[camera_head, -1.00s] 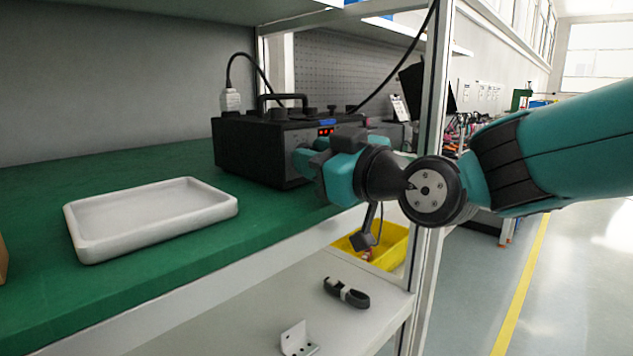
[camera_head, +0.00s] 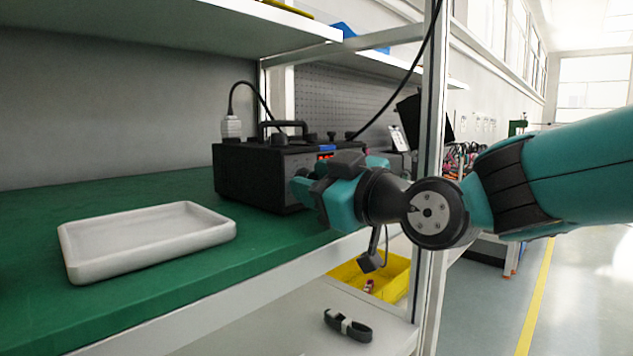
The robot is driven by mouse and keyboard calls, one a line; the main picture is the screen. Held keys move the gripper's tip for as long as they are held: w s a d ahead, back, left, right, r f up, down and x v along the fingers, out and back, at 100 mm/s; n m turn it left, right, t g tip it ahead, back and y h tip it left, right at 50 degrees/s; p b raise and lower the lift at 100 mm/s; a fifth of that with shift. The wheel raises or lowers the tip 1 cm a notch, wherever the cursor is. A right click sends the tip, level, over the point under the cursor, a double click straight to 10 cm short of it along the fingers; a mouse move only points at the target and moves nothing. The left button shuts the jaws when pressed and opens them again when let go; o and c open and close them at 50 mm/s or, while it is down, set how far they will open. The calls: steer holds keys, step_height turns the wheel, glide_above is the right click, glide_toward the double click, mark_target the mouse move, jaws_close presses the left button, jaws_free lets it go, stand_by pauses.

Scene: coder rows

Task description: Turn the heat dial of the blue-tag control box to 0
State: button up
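The black control box (camera_head: 247,172) stands on the green bench top, with a handle and several knobs on top. A small blue tag (camera_head: 327,148) and a red lit display (camera_head: 325,156) show at the upper edge of its front. My gripper (camera_head: 300,187) is at the right part of the box's front face, with its fingers close against it. The heat dial is hidden behind my gripper. I cannot tell whether the fingers touch or hold a dial, or how far apart they are.
A white tray (camera_head: 75,262) lies on the green bench top (camera_head: 180,283) to the left. A rack post (camera_head: 432,120) rises right behind my wrist. A yellow bin (camera_head: 393,283) and a black strap-like item (camera_head: 347,325) are on the shelf below.

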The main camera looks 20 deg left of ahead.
steer(key=shift+d, duration=0.15)
steer(key=b+v, duration=0.1)
steer(key=v, duration=1.6)
steer(key=shift+d+f, duration=0.1)
